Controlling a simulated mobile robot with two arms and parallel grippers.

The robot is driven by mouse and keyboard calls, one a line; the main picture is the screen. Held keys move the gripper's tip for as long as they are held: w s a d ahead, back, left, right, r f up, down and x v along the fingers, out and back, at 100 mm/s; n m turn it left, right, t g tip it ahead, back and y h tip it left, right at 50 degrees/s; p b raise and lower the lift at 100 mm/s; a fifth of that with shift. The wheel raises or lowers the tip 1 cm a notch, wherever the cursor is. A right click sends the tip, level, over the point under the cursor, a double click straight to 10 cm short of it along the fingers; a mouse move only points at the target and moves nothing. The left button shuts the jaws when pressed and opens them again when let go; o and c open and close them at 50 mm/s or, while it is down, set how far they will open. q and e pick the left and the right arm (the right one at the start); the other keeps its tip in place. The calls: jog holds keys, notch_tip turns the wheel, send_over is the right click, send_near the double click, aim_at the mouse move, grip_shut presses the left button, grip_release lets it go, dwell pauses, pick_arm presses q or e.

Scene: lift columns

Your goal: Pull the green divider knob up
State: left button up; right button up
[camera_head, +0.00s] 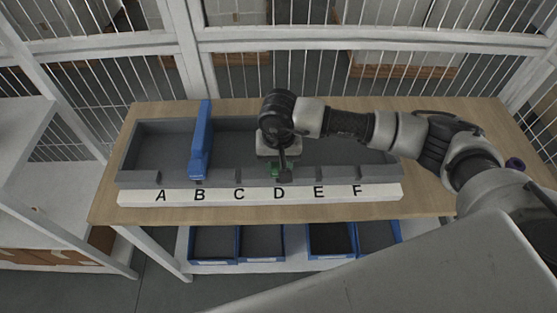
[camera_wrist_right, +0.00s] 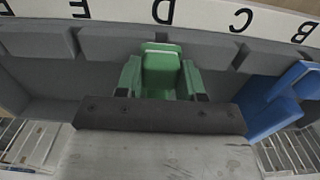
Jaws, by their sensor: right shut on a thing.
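The green divider knob (camera_wrist_right: 160,70) shows in the right wrist view, between the fingers of my right gripper (camera_wrist_right: 160,85). In the head view a small part of the green knob (camera_head: 275,168) shows at the letter D, and my right gripper (camera_head: 283,170) comes down on it from above. The right gripper is shut on the knob. The gripper and wrist hide most of the divider. The knob sits at the front wall of the grey tray (camera_head: 140,178). My left gripper is in neither view.
A blue divider (camera_head: 201,140) stands upright across the tray at B and rises above its walls. A white strip (camera_head: 260,195) lettered A to F runs along the front. Blue bins (camera_head: 213,243) stand on a shelf below the wooden table (camera_head: 435,198). A wire fence is behind.

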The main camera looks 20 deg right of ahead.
jog(key=shift+r, duration=0.15)
jog(key=shift+r+p, duration=0.35)
jog(key=shift+r, duration=0.35)
jog(key=o, duration=0.8)
jog(key=shift+c, duration=0.2)
notch_tip(320, 180, up, 2)
jog(key=shift+r+p, duration=0.1)
jog(key=shift+p, duration=0.3)
notch_tip(320, 180, up, 7)
jog(key=p, duration=0.2)
